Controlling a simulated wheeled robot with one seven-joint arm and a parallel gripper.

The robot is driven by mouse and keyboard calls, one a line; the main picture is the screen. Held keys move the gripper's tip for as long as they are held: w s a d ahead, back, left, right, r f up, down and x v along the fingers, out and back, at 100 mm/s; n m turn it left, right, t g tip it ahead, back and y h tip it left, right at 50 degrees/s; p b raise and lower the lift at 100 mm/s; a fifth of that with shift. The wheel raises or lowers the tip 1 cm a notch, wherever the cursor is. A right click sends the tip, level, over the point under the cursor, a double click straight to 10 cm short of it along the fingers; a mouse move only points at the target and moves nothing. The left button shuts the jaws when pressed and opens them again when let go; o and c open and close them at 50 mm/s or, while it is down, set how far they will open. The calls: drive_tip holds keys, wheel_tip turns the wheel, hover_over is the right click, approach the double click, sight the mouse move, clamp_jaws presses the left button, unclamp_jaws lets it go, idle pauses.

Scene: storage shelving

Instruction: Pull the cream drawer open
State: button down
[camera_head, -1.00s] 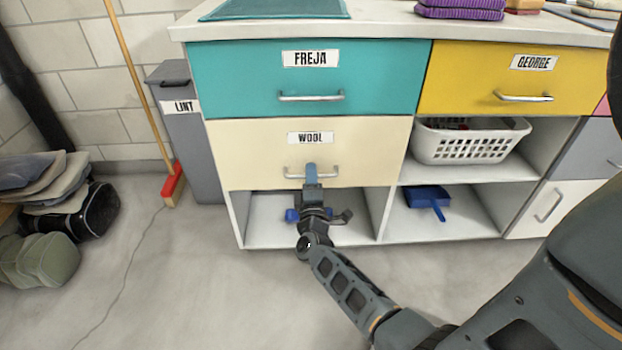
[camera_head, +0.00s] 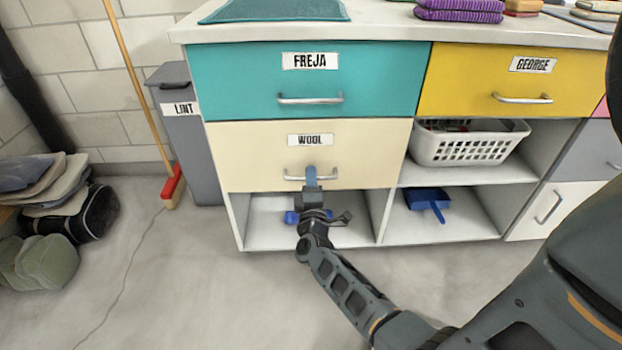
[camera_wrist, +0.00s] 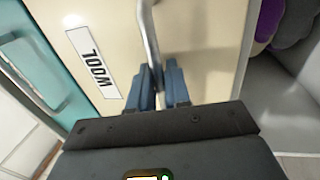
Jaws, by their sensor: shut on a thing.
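The cream drawer (camera_head: 255,160) carries a "WOOL" label (camera_head: 310,140) and a metal bar handle (camera_head: 325,176). It sits under the teal drawer, its front nearly flush; any gap at the top is too small to tell. My gripper (camera_head: 311,177) is at the middle of the handle, its blue fingers shut around the bar. In the wrist view my gripper (camera_wrist: 165,85) has one finger on each side of the handle (camera_wrist: 149,35). The cream front (camera_wrist: 205,50) and label (camera_wrist: 93,62) are close ahead. The drawer's inside is hidden.
The teal drawer (camera_head: 235,80) is above, the yellow drawer (camera_head: 450,80) right. A white basket (camera_head: 470,145) and blue dustpan (camera_head: 428,199) are in shelves at right. A grey bin (camera_head: 185,130) and a broom (camera_head: 172,186) stand left. The floor (camera_head: 190,270) in front is clear.

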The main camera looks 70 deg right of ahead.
drive_tip(key=r+p+v, duration=0.1)
drive_tip(key=p+v, duration=0.2)
drive_tip(key=v, duration=0.5)
drive_tip(key=r+p+v, duration=0.2)
drive_tip(key=p+v, duration=0.2)
drive_tip(key=v, duration=0.5)
drive_tip(key=a+r+p+v, duration=0.1)
drive_tip(key=p+v, duration=0.3)
drive_tip(key=v, duration=0.4)
drive_tip(key=shift+s+a+r, duration=0.3)
drive_tip(key=shift+s+r, duration=0.1)
drive_tip(key=shift+s, duration=0.05)
drive_tip(key=c, duration=1.3)
unclamp_jaws()
drive_tip(key=v, duration=0.7)
drive_tip(key=shift+s+a+b, duration=0.15)
drive_tip(key=shift+a+b, duration=0.15)
drive_tip(key=shift+a, duration=0.05)
